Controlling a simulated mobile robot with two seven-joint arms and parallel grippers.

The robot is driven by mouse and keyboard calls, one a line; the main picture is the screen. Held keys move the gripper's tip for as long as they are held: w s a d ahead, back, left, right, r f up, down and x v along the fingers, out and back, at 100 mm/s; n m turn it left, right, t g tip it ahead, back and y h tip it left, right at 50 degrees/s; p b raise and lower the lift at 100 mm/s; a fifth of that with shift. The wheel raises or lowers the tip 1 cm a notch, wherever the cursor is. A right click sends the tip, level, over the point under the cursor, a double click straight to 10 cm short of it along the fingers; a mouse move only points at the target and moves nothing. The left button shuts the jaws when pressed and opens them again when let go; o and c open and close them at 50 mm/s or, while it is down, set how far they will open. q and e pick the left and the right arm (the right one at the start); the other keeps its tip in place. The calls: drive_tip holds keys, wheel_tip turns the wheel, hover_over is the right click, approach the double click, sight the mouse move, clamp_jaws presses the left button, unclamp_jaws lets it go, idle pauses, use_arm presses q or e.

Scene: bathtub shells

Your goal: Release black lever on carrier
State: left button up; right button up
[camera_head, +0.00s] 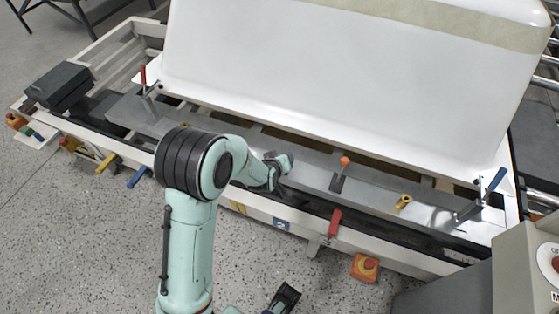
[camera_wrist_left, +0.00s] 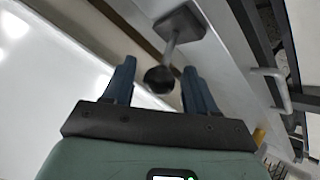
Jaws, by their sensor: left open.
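The black lever shows in the left wrist view as a thin rod with a round black knob (camera_wrist_left: 160,79), rising from a dark base plate on the grey carrier beam. My left gripper (camera_wrist_left: 160,85) is open, with one blue-grey finger on each side of the knob; I cannot tell whether either touches it. In the head view my left gripper (camera_head: 283,164) is low over the carrier (camera_head: 313,176), and the black lever is hidden behind it and the arm. My right gripper (camera_head: 285,297) is at the bottom edge, away from the carrier; its jaw state is unclear.
A large white tub shell (camera_head: 350,75) stands behind the beam. Along the beam are a red-handled lever (camera_head: 143,75), an orange-knobbed lever (camera_head: 344,162), a yellow knob (camera_head: 403,202) and a blue-handled lever (camera_head: 495,182). A red button box (camera_head: 365,268) is in front.

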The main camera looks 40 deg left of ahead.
use_arm(q)
drive_tip(key=p+v, duration=0.5)
drive_tip(key=v, duration=0.8)
use_arm(e)
drive_tip(key=shift+g, duration=0.5)
drive_tip(key=r, duration=0.1)
drive_tip(key=s+r, duration=0.1)
drive_tip(key=r, duration=0.1)
drive_tip(key=s+r, duration=0.1)
drive_tip(key=shift+s+a+r, duration=0.15)
drive_tip(key=shift+s+r, duration=0.05)
drive_tip(key=shift+r, duration=0.05)
use_arm(q)
drive_tip(key=shift+s+r, duration=0.1)
